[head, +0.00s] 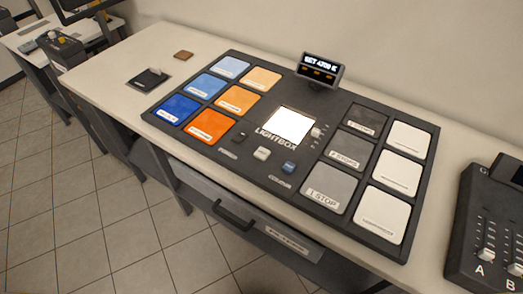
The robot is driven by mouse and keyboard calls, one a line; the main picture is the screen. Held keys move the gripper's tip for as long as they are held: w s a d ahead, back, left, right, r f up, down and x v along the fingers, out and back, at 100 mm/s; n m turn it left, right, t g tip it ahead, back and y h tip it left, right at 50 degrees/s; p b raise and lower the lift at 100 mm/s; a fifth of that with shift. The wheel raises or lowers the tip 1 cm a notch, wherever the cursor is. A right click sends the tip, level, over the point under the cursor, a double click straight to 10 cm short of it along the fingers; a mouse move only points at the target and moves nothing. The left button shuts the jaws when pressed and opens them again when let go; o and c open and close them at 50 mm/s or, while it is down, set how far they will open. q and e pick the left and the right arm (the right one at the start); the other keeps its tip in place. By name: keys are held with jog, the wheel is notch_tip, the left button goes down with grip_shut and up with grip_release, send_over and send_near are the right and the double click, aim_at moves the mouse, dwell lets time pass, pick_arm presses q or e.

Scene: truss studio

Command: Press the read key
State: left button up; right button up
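A dark lightbox panel (240,168) lies on the table. Three small keys sit in a row near its front edge: a black key (240,136), a cream key (262,153) and a blue key (289,167). Their lettering is too small to read, so I cannot tell which is the read key. Behind them is a bright white lit window (291,125) marked LIGHTBOX. A small display (320,68) at the panel's back shows what looks like "SET 4700 K". Neither of my grippers is in view.
Blue and orange tiles (238,99) fill the panel's left; grey tiles (331,186) and white tiles (382,214) fill its right. A slider (317,131) sits beside the window. A fader console (489,225) stands far right. A drawer handle (233,215) juts out below the table (108,82).

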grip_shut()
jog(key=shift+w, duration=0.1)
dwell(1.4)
